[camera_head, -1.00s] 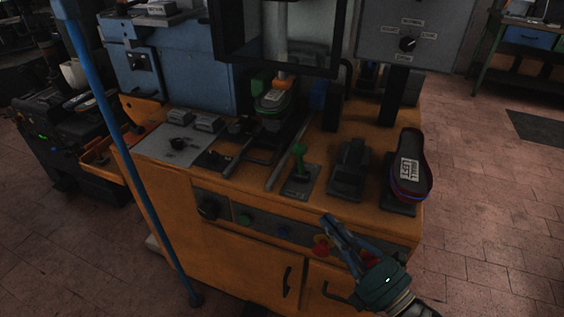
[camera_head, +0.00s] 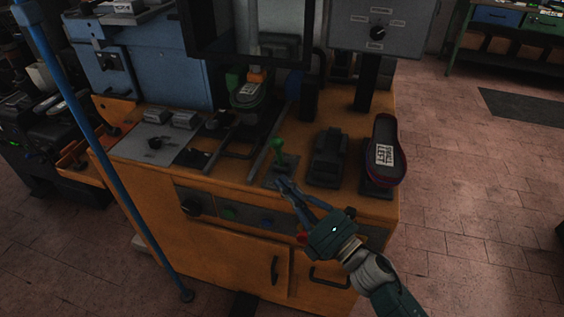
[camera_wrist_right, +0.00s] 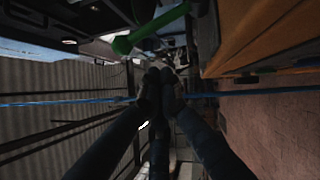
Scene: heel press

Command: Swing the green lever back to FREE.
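The green lever (camera_head: 279,152) stands nearly upright on a small grey plate on the orange press's top. Its round knob is on top; no FREE marking is readable. In the right wrist view the green lever (camera_wrist_right: 150,29) crosses the upper part of the picture, apart from the fingertips. My right gripper (camera_head: 283,184) is just in front of the lever plate, below and near the lever, not visibly touching it. Its two fingers converge at the tips in the right wrist view (camera_wrist_right: 161,78), shut with nothing seen between them. My left gripper is not in view.
A black pedal-like block (camera_head: 327,158) and a shoe sole with a label (camera_head: 384,152) stand right of the lever. Another shoe piece (camera_head: 248,94) sits under the press head. A blue pole (camera_head: 95,140) crosses the left side. Knobs and buttons line the front panel (camera_head: 225,211).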

